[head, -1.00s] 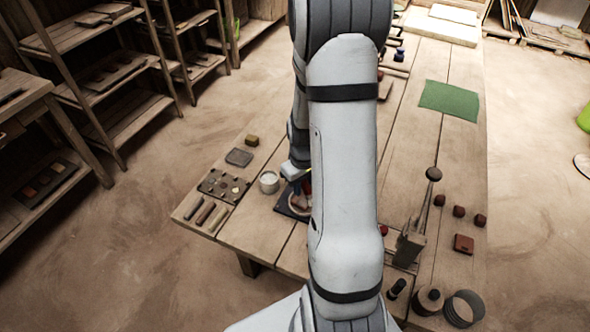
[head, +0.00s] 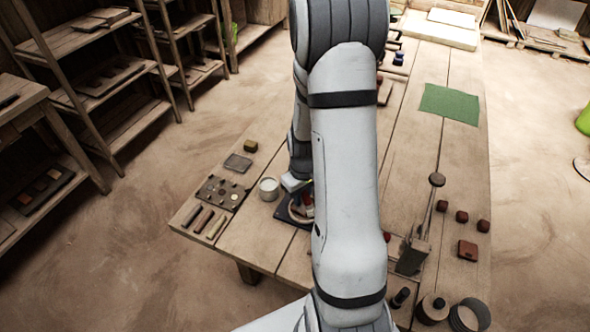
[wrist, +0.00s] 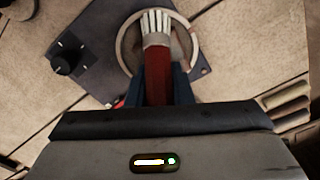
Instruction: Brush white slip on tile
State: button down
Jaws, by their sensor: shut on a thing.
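My gripper (wrist: 158,80) is shut on the red handle of a brush (wrist: 157,68), with dark blue fingers on both sides of it. The brush's pale bristles point away from me, over a round disc with a light rim (wrist: 126,52). I cannot tell whether they touch it. The disc sits on a dark base plate (wrist: 92,35) with a black knob (wrist: 63,62). In the head view the plate (head: 283,213) is partly hidden by my arm. A white cup (head: 268,190) stands just left of the plate. I cannot make out a tile on the disc.
A dark palette (head: 222,192) and several sticks (head: 205,221) lie at the table's left edge. A lever press (head: 412,255) stands on the right, with several reddish blocks (head: 467,250) near it. A green mat (head: 450,103) lies farther back, with bare wood before it.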

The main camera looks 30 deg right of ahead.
jog(key=shift+w+a+r, duration=0.55)
jog(key=shift+a, duration=0.05)
notch_tip(320, 180, up, 4)
jog(key=shift+a+r+p, duration=0.1)
jog(key=shift+r+p, duration=0.15)
jog(key=shift+p, duration=0.95)
notch_tip(320, 180, up, 4)
jog(key=p, duration=0.2)
jog(key=shift+p, duration=0.35)
